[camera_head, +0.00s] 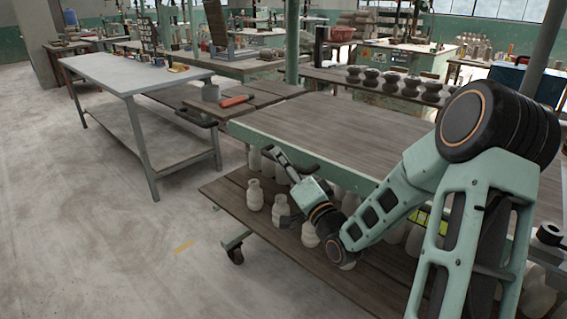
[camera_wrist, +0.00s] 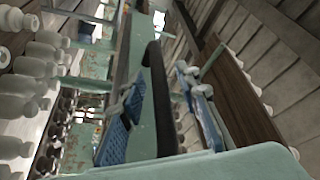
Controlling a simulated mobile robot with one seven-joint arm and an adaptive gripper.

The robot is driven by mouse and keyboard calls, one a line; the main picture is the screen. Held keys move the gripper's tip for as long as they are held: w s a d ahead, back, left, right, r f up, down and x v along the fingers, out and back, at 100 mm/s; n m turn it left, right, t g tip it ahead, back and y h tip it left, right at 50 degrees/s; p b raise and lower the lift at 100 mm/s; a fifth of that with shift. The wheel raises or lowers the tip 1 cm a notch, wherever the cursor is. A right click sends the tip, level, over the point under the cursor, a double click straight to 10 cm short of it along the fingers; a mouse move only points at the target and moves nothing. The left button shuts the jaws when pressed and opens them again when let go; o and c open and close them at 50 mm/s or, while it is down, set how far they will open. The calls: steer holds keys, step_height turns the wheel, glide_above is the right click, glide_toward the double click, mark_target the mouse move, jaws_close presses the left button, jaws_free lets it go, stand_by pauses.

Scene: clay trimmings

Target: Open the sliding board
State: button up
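The board (camera_head: 330,125) is a wide grey-brown wooden top with a pale green front edge, on a wheeled cart. A black handle-like bar (camera_head: 272,152) shows at this edge, partly mixed with my gripper's dark parts. My gripper (camera_head: 290,172) is low in front of the edge, beside that bar. In the wrist view, two blue-padded fingers stand apart, and a long black bar (camera_wrist: 158,95) shows between them. I cannot tell whether either finger touches it. The gripper looks open. No gap shows along the board; my arm hides part of its right side.
Pale bottles (camera_head: 255,194) stand on the wooden shelf (camera_head: 232,197) below the board, close to my gripper. A grey table (camera_head: 130,70) stands at the left. A bench holds a red-handled tool (camera_head: 237,101). Dark pots (camera_head: 390,82) stand behind. The floor at the left is free.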

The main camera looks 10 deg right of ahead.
jaws_close()
steer(key=shift+s+a, duration=0.1)
stand_by(0.6)
